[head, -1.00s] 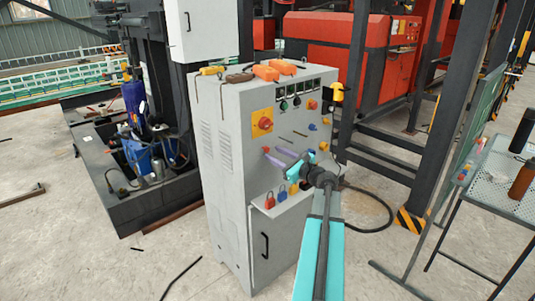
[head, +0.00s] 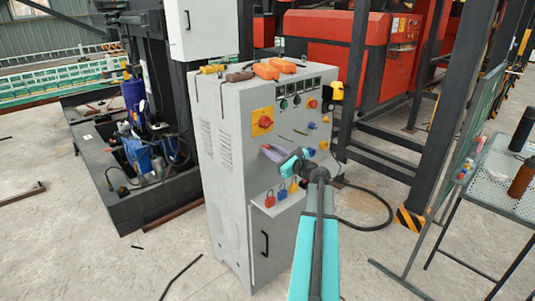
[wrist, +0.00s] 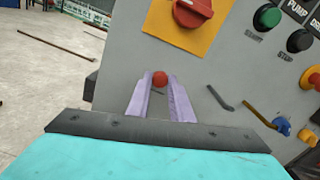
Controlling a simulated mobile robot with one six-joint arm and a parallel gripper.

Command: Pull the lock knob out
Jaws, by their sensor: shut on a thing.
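The lock knob is a small round red knob (wrist: 160,78) on the grey cabinet front, below the red rotary switch (wrist: 192,10) on its yellow plate. In the wrist view it sits between the tips of my gripper (wrist: 158,85), whose two lilac fingers are shut on it. In the head view my gripper (head: 272,152) reaches the cabinet front below the yellow plate, and the fingers hide the knob there. I cannot tell how far the knob stands out from the panel.
The grey control cabinet (head: 228,200) carries buttons, a blue knob (wrist: 282,126) and dark levers right of the knob. Orange tools (head: 267,72) lie on top. A mesh table (head: 490,180) stands at the right.

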